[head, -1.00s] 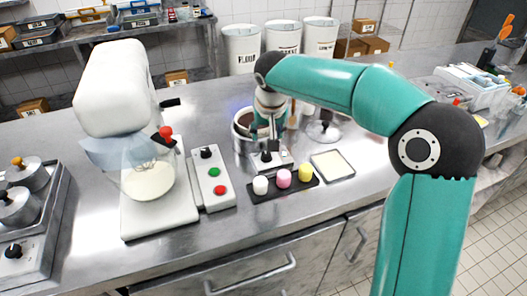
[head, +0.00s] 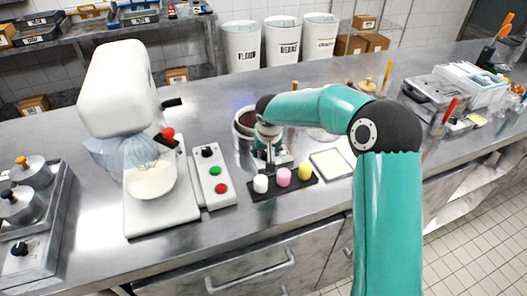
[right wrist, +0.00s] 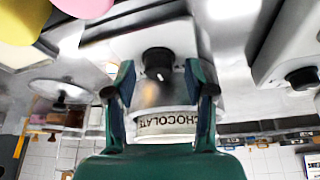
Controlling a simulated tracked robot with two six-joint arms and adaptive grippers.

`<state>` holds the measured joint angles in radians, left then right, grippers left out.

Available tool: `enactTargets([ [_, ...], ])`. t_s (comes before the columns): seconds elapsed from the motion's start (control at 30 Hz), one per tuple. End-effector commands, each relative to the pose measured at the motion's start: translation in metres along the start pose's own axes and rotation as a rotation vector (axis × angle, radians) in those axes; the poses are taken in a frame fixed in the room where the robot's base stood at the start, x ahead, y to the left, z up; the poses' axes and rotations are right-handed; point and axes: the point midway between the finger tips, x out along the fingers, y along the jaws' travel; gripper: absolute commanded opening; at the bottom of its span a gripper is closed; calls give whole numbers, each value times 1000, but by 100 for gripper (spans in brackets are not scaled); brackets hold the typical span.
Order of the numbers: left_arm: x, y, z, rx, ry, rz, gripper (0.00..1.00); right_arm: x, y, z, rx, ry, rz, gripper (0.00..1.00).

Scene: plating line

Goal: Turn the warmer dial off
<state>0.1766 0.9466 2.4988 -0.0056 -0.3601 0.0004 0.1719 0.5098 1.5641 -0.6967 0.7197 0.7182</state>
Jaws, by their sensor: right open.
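The chocolate warmer (head: 239,137) is a round metal pot with dark contents and a small pale front panel, left of centre in the head view. Its black dial (right wrist: 157,60) shows in the right wrist view on that pale panel, near an upside-down CHOCOLATE label (right wrist: 166,122). My right gripper (head: 270,160) points down at the panel and hides most of the dial in the head view. In the right wrist view my right gripper (right wrist: 159,72) is open, one finger on each side of the dial, with gaps visible. Whether the fingertips reach its depth is unclear. My left gripper is out of view.
A black tray with white, pink (head: 284,176) and yellow (head: 304,171) cups stands just in front. A white-topped square tray (head: 330,163) lies right. The mixer's control box (head: 214,178), with its own black knob, stands left. A stove (head: 35,225) is at far left.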

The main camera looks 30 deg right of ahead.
Motion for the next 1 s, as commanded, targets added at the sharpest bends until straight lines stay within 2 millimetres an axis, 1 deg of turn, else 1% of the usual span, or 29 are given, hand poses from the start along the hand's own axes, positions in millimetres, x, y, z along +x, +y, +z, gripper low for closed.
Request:
enactTargets([
  [0.03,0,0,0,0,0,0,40,0,0,0,0,0,0,51],
  [0.07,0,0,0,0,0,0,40,0,0,0,0,0,0,46],
  [0.1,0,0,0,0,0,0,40,0,0,0,0,0,0,39],
  [0.33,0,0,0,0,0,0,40,0,0,0,0,0,0,1],
  [0.37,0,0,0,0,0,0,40,0,0,0,0,0,0,0],
  [0.4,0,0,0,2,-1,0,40,-2,-12,4,-6,0,-3,0],
  [0.53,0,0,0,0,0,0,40,-1,-7,1,-5,-1,-5,0],
  [1.0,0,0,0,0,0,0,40,0,-6,-1,-18,4,-13,0],
])
